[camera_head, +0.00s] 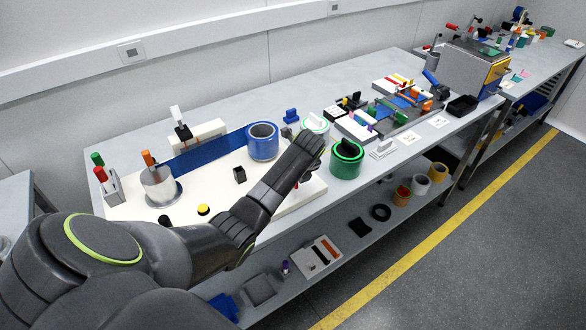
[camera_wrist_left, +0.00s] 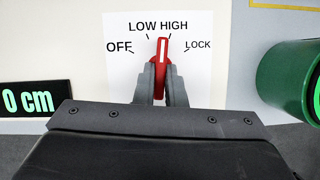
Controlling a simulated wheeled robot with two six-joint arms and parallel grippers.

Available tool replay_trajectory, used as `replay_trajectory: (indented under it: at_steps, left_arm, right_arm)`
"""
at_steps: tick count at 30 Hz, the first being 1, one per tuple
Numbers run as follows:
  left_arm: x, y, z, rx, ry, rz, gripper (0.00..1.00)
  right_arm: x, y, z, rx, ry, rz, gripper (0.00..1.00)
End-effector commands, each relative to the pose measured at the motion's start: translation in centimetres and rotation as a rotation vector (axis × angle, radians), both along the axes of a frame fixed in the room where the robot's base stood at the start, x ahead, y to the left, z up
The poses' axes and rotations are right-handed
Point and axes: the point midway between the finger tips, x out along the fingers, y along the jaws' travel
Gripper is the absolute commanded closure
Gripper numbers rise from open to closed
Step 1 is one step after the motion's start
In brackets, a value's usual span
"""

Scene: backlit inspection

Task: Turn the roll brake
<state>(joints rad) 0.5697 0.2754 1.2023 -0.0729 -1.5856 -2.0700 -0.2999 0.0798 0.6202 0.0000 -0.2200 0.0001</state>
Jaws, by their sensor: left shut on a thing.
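The roll brake is a red knob (camera_wrist_left: 163,46) with a white pointer line, on a white dial label (camera_wrist_left: 115,75) marked OFF, LOW, HIGH and LOCK. Its pointer stands nearly straight up, between the LOW and HIGH marks. My left gripper (camera_wrist_left: 162,82) is shut on the knob, one finger on each side, hiding its lower part. In the head view my left arm reaches over the white machine base (camera_head: 130,209) to its front edge; the fingers and most of the knob are hidden there. My right gripper is not in view.
A green cylinder (camera_wrist_left: 290,80) stands close right of the dial; it also shows in the head view (camera_head: 346,164). A display (camera_wrist_left: 35,99) reading "0 cm" is at left. A blue roll (camera_head: 263,146) and blue web lie behind my arm. Trays and tools crowd the bench further right.

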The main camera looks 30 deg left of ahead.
Motion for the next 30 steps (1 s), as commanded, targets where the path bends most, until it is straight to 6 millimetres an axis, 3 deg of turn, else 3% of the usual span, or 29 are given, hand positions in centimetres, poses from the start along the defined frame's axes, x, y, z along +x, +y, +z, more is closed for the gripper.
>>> replay_trajectory:
  at_steps: [3,15,30]
  left_arm:
    - [0.2,-0.1,0.6,0.001,0.0,0.105,1.0]
    - [0.6,-0.1,0.3,0.002,-0.004,0.371,1.0]
    - [0.7,-0.1,0.2,0.002,-0.006,0.46,1.0]
  right_arm:
    - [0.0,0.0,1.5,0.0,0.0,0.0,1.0]
    - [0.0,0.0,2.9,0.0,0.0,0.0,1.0]
    - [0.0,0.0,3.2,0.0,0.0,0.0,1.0]
